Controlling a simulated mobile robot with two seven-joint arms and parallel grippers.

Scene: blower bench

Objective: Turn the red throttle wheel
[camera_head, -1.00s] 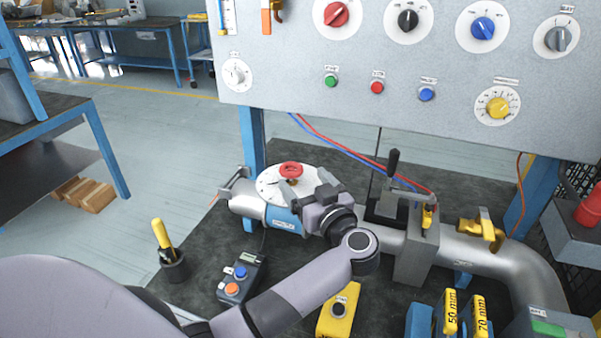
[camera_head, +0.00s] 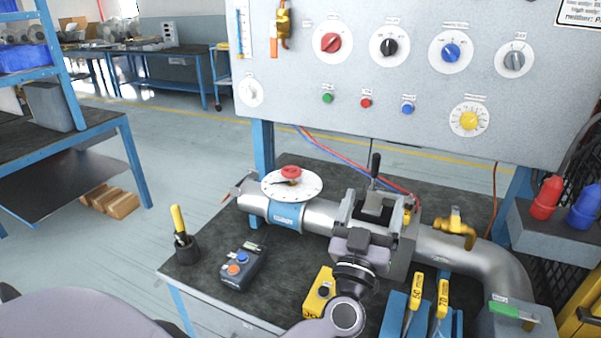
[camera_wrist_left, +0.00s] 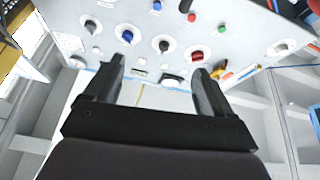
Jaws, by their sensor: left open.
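The red throttle wheel (camera_head: 291,172) sits on top of a white round dial plate (camera_head: 309,189) on the grey pipe, at centre left of the head view. My left gripper (camera_head: 377,203) is open, with its fingers spread, to the right of the wheel and clearly apart from it. It is near the black-handled lever (camera_head: 375,166); whether it touches that lever I cannot tell. In the left wrist view the open gripper (camera_wrist_left: 159,72) shows nothing between its fingers but background. The wheel is not seen there. My right gripper is not in view.
The control panel (camera_head: 300,75) with several knobs and buttons stands behind the pipe. A yellow valve handle (camera_head: 453,228) is right of my gripper.

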